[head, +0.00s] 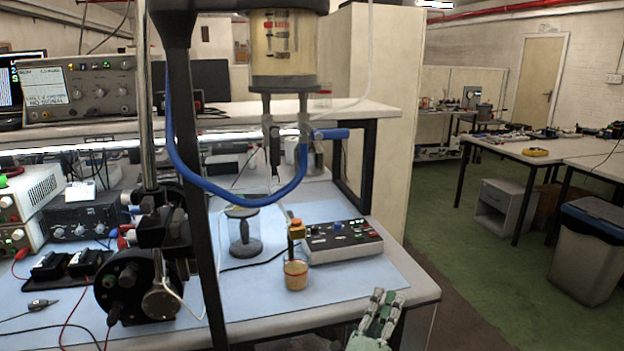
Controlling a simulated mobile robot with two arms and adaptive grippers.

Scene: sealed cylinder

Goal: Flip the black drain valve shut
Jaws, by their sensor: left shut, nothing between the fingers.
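The sealed cylinder (284,50), yellowish and clear with a dark grey base, hangs in the upper middle of the head view. Two grey fittings come down from its base. The left fitting carries a black lever (275,152) that points down, which looks like the drain valve. The right fitting carries a blue handle (331,134) that points right, level. My left gripper (384,296), pale green, is at the bottom, over the table's front right corner. It is shut and empty, apart from the valves and well below them. My right gripper is not in view.
A blue hose (240,203) loops below the valves to the left. A dark upright post (197,190) stands left of them. Open floor lies right.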

